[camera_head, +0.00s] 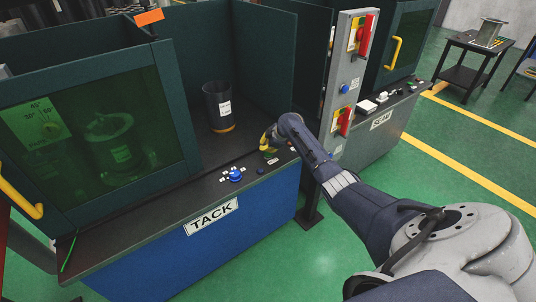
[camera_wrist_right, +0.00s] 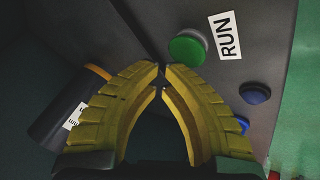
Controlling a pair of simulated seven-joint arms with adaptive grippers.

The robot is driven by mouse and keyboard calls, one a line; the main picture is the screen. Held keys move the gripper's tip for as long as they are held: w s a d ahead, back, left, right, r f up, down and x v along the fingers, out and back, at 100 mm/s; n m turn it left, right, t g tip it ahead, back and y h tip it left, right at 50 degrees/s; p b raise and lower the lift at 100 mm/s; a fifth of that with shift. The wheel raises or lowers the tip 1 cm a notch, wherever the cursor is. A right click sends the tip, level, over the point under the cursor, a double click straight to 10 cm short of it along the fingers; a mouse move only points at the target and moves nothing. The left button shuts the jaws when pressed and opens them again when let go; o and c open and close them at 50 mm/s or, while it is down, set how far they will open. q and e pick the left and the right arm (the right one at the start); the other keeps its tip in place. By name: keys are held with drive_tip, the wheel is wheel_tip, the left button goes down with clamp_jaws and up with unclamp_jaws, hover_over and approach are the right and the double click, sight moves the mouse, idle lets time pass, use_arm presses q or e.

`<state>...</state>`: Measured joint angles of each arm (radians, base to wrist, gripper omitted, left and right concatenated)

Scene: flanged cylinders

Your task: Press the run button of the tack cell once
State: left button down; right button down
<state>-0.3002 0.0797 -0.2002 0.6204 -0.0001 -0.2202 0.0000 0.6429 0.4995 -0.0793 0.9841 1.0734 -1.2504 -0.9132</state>
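The tack cell is a blue cabinet with a dark top and a TACK label (camera_head: 211,213) on its front. In the right wrist view, the round green button (camera_wrist_right: 187,48) sits beside a white RUN label (camera_wrist_right: 228,36) on the dark panel. My right gripper (camera_head: 266,138) is over the panel at the right of the tack cell, its yellow fingers partly hidden by its own wrist. In the right wrist view its fingertips (camera_wrist_right: 161,68) meet, empty, just short of the green button in the picture; contact cannot be told. My left gripper is not in view.
A dark flanged cylinder (camera_head: 218,106) stands inside the tack cell. A blue knob (camera_head: 235,174) is on the panel's front edge. A grey post (camera_head: 346,85) with red handles stands between this cell and the SEAM cell (camera_head: 381,119). A tinted door (camera_head: 95,140) is at left.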

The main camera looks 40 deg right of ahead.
drive_tip(key=shift+f, duration=0.9)
idle(1.1)
drive_tip(key=shift+r, duration=0.95)
drive_tip(key=shift+r, duration=0.1)
drive_tip(key=shift+r, duration=2.4)
